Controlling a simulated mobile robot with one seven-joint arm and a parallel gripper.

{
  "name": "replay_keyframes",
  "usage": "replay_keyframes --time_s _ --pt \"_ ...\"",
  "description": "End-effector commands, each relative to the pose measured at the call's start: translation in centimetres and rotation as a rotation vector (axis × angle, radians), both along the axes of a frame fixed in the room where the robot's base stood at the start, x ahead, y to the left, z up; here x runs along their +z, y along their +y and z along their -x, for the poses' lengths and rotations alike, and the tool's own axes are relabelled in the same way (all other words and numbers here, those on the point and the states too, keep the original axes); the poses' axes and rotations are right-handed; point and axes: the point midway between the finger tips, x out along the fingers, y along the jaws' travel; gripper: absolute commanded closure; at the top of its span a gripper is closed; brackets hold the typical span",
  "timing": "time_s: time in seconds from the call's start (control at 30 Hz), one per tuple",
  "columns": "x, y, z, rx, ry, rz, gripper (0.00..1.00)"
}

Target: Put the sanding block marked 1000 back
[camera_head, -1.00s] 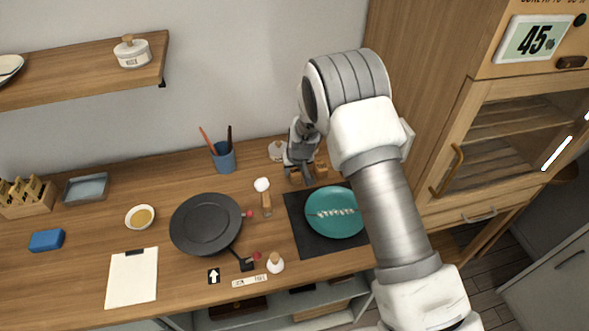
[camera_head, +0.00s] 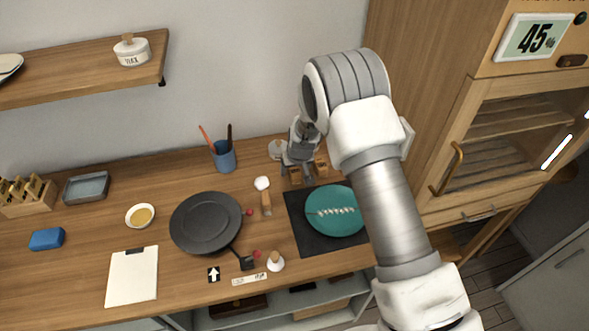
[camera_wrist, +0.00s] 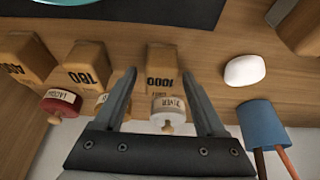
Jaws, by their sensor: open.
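The sanding block marked 1000 (camera_wrist: 161,60) is a tan wooden block standing on the counter in the wrist view. My gripper (camera_wrist: 159,74) is open, with one finger to each side of that block in the picture. I cannot tell whether the fingers touch it. To its left stand two like blocks, one (camera_wrist: 88,62) with a mark that looks like 180 or 100, and one marked 400 (camera_wrist: 28,58). In the head view my gripper (camera_head: 297,163) is at the back of the counter by the small wooden blocks (camera_head: 321,168), partly covering them.
A white-lidded jar (camera_wrist: 168,108) and a red-lidded jar (camera_wrist: 62,102) stand close by the blocks. A white lump (camera_wrist: 244,70) and a blue cup (camera_wrist: 262,125) are to the right. A teal plate (camera_head: 332,217) lies on a dark mat (camera_head: 300,226).

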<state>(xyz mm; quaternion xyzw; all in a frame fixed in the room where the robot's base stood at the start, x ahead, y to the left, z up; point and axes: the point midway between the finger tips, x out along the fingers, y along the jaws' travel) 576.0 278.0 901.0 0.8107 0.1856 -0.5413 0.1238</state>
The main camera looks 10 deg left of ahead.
Motion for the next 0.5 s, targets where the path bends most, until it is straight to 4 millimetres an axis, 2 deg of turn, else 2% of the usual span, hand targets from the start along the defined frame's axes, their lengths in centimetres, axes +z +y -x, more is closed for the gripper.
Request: replay_keyframes --time_s 0.5 --pt "7.8 -1.3 2.7 0.0 -0.004 -0.002 0.27"
